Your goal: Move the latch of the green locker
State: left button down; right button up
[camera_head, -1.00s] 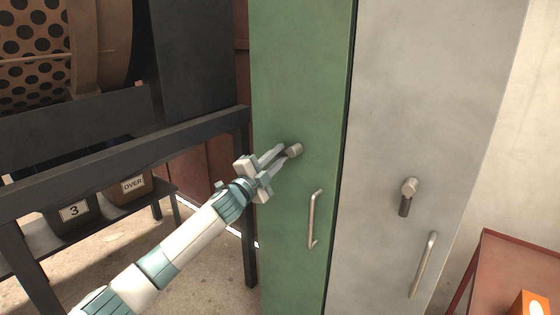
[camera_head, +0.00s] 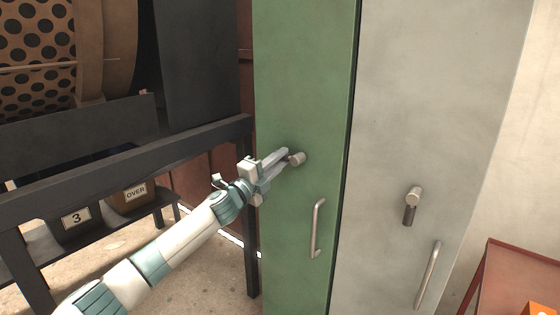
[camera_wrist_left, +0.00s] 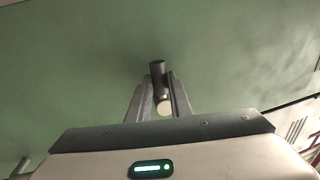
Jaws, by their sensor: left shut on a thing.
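The green locker (camera_head: 305,80) stands upright in the middle of the head view, its door closed. My left gripper (camera_head: 281,161) comes in from the lower left and is shut on the latch's lever, which the fingers mostly hide. In the left wrist view the latch (camera_wrist_left: 158,70) is a dark stub with a pale round end, between the two fingers of my left gripper (camera_wrist_left: 160,92). The locker's handle (camera_head: 317,228) is below and right of the latch. My right gripper is not in view.
A grey locker (camera_head: 445,90) adjoins on the right, with its own latch (camera_head: 412,205) hanging down and a handle (camera_head: 428,275). A dark frame (camera_head: 130,157) with labelled bins stands left, close to my arm. A red table (camera_head: 510,275) is at lower right.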

pick_arm(q)
jog(key=c, duration=1.6)
grip_release()
jog(key=shift+s+a, duration=0.1)
